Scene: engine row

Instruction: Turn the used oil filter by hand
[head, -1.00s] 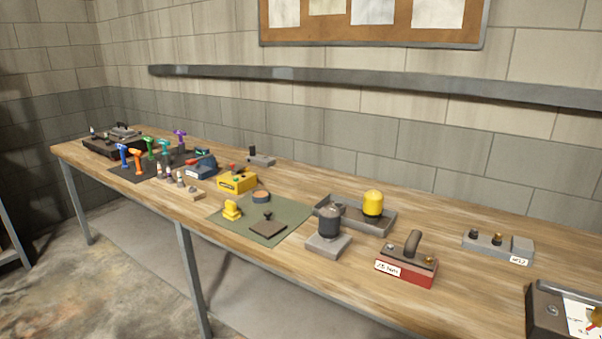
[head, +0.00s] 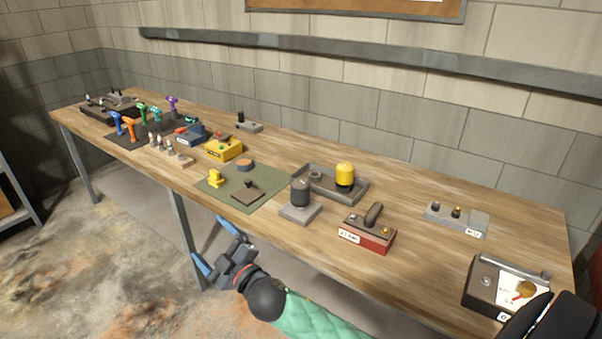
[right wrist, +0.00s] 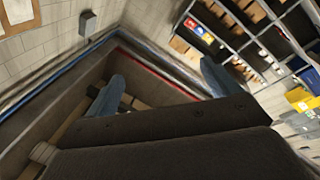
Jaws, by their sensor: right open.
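A dark grey canister filter (head: 301,191), which looks like the used oil filter, stands upright on a light grey block (head: 299,213) near the table's front edge. A yellow filter (head: 345,174) stands in a grey tray (head: 322,192) just behind it. My right gripper (head: 211,242) is in front of the table edge, left of and nearer than the dark filter, and clear of it. Its two blue fingers are apart and empty. They also show apart in the right wrist view (right wrist: 160,72), with no filter between them. My left gripper is not in view.
A red block with a dark handle (head: 368,236) stands right of the filter. A green mat (head: 216,187) with small parts lies to its left. A gauge box (head: 505,287) is at the right end. Several tools stand farther left. Bare wood lies at the back.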

